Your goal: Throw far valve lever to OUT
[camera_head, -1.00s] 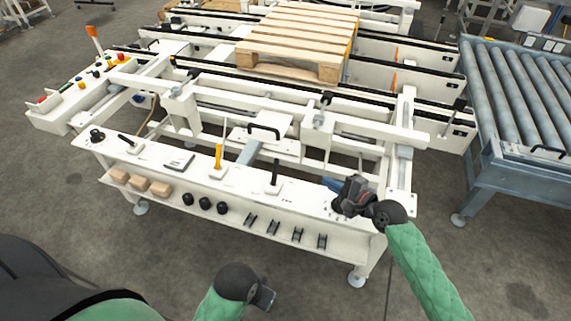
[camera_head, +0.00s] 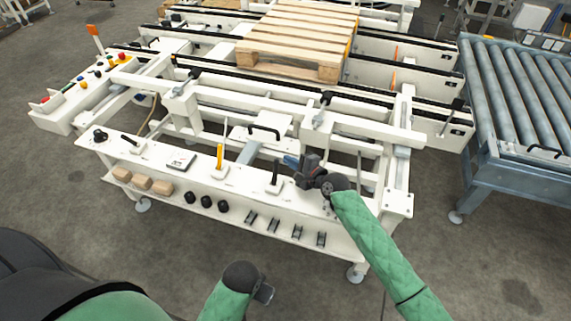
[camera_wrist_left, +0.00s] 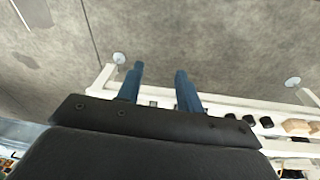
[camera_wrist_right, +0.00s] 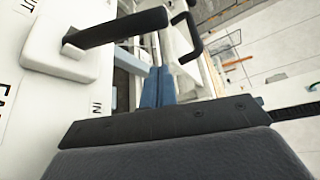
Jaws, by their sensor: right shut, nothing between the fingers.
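The far valve lever is a black handle (camera_head: 275,171) on a white base, on the white bench's front shelf. In the right wrist view the black lever (camera_wrist_right: 118,28) lies across the upper left. Beside its base are "IN", a partly cut "UT" and a partly cut "FA" marking. My right gripper (camera_head: 290,161) is just right of the lever; its blue fingers (camera_wrist_right: 158,86) are together and empty. A gap shows between fingers and lever in the right wrist view. My left gripper (camera_wrist_left: 157,82) has its blue fingers apart and empty, low in front of the bench.
An orange lever (camera_head: 219,156) and another black lever (camera_head: 131,140) stand further left on the shelf. A black loop handle (camera_head: 264,131) is behind. Wooden blocks (camera_head: 142,182) and black knobs (camera_head: 206,201) sit on the lower ledge. A roller conveyor (camera_head: 520,100) stands right.

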